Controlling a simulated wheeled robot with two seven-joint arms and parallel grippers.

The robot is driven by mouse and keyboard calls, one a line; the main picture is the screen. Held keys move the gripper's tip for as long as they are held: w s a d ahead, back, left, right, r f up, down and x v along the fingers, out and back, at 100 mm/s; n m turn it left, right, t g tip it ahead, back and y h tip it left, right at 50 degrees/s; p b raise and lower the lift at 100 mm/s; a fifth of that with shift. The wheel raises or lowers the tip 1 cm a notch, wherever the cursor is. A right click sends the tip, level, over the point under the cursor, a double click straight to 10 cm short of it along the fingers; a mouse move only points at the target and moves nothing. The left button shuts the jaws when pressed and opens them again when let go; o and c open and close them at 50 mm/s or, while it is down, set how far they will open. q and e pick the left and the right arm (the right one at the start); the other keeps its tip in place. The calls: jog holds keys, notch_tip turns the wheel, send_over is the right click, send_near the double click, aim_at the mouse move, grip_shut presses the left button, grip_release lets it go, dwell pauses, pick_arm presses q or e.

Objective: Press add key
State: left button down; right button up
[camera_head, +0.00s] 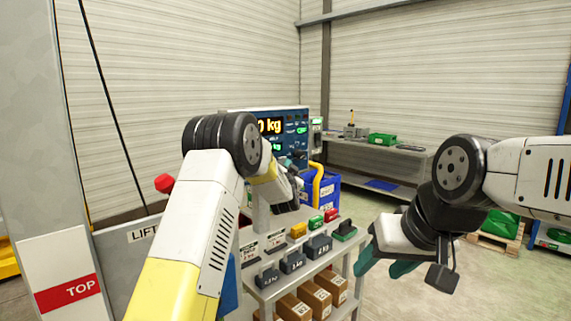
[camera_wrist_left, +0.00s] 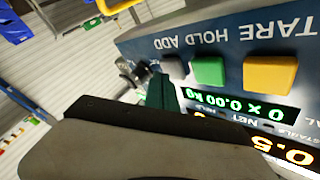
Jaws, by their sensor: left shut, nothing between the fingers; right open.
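The weighing panel (camera_head: 285,116) stands at the back centre, its left part hidden behind my left arm. In the left wrist view the panel (camera_wrist_left: 235,42) appears upside down, with keys below the labels TARE, HOLD and ADD. The grey add key (camera_wrist_left: 173,68) sits at the end of the row, beside the green hold key (camera_wrist_left: 208,72) and yellow tare key (camera_wrist_left: 269,74). My left gripper (camera_wrist_left: 162,90) is shut and empty, its dark green tips just by the add key; I cannot tell if they touch. My right gripper (camera_head: 385,262) is open and empty, away from the panel.
A shelf cart below holds several dark weights (camera_head: 292,261) and small coloured blocks, with cardboard boxes (camera_head: 316,297) underneath. A blue bin (camera_head: 325,193) and yellow rail (camera_head: 317,180) stand right of the panel. A back bench (camera_head: 375,154) carries a green box (camera_head: 382,139).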

pick_arm(q)
jog(key=shift+w+a, duration=0.3)
jog(key=shift+a, duration=0.05)
dwell(0.4)
dwell(0.3)
jog(key=shift+s+d, duration=0.6)
jog(key=s+d, duration=0.3)
jog(key=shift+s+d, duration=0.25)
dwell(0.8)
